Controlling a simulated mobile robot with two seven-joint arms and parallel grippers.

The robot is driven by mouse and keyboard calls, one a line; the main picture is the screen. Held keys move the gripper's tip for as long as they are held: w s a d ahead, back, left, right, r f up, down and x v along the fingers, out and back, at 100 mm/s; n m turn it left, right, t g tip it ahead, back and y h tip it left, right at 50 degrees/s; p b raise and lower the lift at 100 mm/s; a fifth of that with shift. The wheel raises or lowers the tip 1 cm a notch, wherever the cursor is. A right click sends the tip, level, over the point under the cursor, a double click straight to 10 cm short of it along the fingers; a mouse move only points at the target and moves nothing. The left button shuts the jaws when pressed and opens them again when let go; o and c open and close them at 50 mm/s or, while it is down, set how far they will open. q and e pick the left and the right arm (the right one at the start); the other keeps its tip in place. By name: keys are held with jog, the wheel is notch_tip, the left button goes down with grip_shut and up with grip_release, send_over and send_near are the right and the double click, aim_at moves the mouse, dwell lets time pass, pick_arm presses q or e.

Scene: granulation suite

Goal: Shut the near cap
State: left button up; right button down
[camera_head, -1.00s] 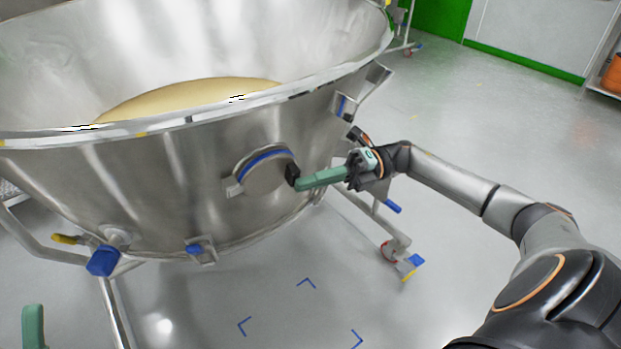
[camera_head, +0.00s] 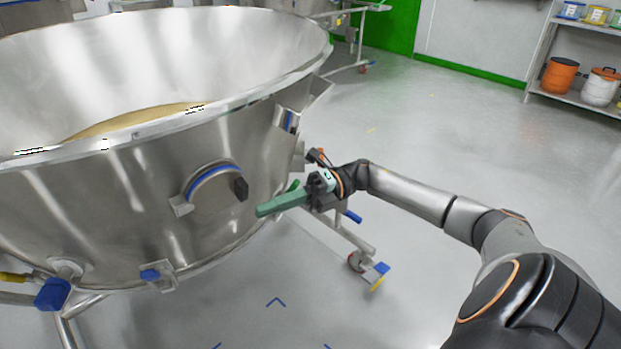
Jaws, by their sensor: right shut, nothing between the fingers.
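The near cap (camera_head: 214,189) is a round steel disc on the outer wall of the large steel bowl (camera_head: 95,190). A blue ring shows along its upper edge, a metal bracket sits at its lower left, and a black knob (camera_head: 240,189) is at its right. The cap lies close against the wall; I cannot tell whether it is fully seated. My right gripper (camera_head: 262,210), with green fingers, is shut and empty. In the picture it is just right of and below the knob, with a gap between them. My left gripper is not in view.
Another fitting with a blue part (camera_head: 289,121) juts from the bowl's right side. A blue-ended valve (camera_head: 53,293) is at lower left. The bowl's wheeled frame (camera_head: 345,238) stands below my right gripper. Open floor lies to the right, before a shelf (camera_head: 590,100) with containers.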

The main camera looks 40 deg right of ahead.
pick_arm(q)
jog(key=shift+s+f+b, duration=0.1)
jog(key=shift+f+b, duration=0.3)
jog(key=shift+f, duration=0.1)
pick_arm(e)
jog(key=w+d, duration=0.2)
jog(key=d, duration=0.7)
jog(key=shift+d+r, duration=0.2)
jog(key=shift+r, duration=0.15)
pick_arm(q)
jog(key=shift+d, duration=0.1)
